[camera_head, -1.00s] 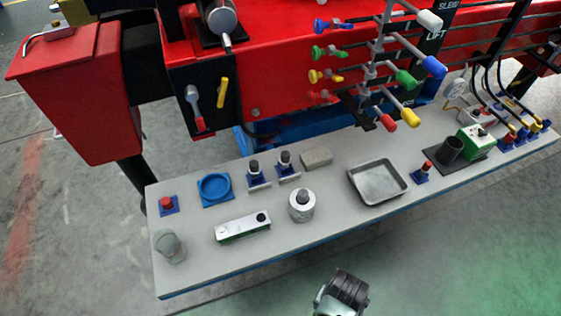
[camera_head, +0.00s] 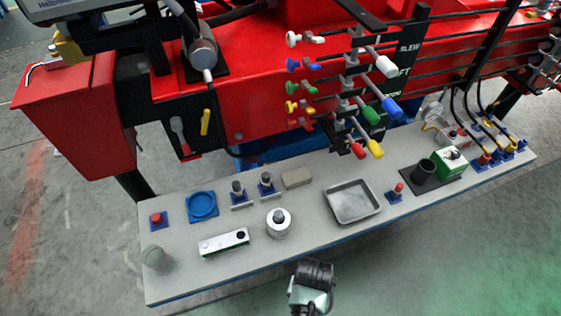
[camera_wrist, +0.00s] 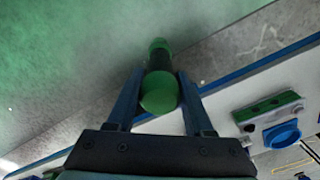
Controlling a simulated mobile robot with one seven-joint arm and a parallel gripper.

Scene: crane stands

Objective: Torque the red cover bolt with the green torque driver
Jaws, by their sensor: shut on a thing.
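My gripper (camera_wrist: 158,82) is shut on the green torque driver (camera_wrist: 159,92) in the wrist view. The driver has a round green end near the camera, a dark middle and a green far end, and it is held clear of the bench. The head view shows part of my arm near the bench's front edge, but not the driver. Two red-topped pieces on blue bases stand on the bench: one at the left end (camera_head: 156,219) and one right of the tray (camera_head: 396,192). I cannot tell which is the red cover bolt.
The grey bench (camera_head: 300,228) holds a blue ring dish (camera_head: 202,206), a white bar-shaped device (camera_head: 223,243), a round white piece (camera_head: 278,224), a metal tray (camera_head: 353,202), a black cup (camera_head: 424,171) and a green box (camera_head: 451,160).

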